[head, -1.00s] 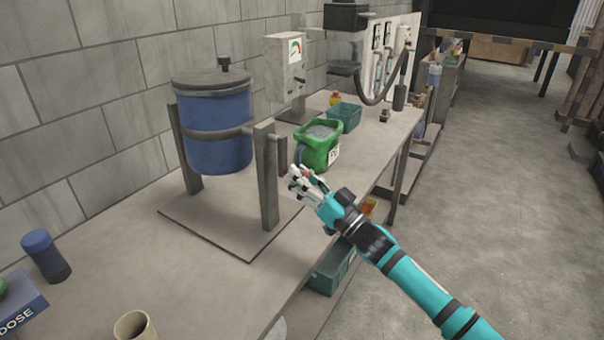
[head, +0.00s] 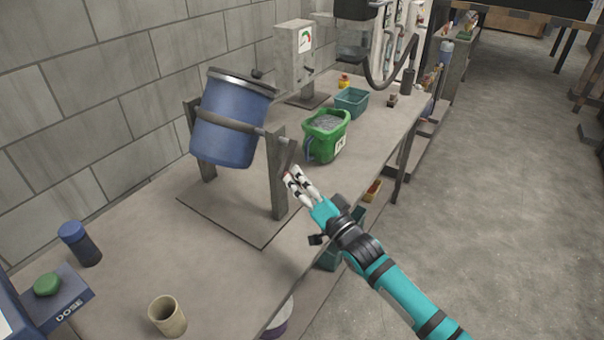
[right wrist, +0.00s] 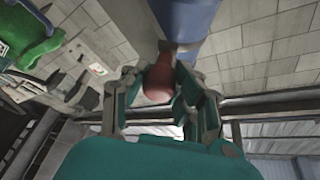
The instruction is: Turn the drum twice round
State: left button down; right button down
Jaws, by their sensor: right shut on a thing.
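The blue drum (head: 232,107) hangs in a grey two-post stand (head: 276,185) on the bench, held by a grey band. It is tilted, its lidded top leaning to the right and its bottom to the left. My right gripper (head: 291,180) is at the crank on the right side of the stand. In the right wrist view the gripper (right wrist: 163,92) is shut on a red crank handle (right wrist: 158,78), which is partly hidden by the fingers. The blue drum (right wrist: 187,14) shows above it there. My left gripper is not in view.
A green tub (head: 326,137) of grey material and a teal bin (head: 352,101) stand right of the drum. A grey gauge box (head: 295,52) stands behind. A beige cup (head: 168,315), a dark blue bottle (head: 79,243) and a DOSE box (head: 70,303) are at the front left.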

dwell(0.4)
jog(key=c, duration=1)
grip_release()
jog(key=v, duration=1.2)
jog(key=shift+s+r, duration=0.1)
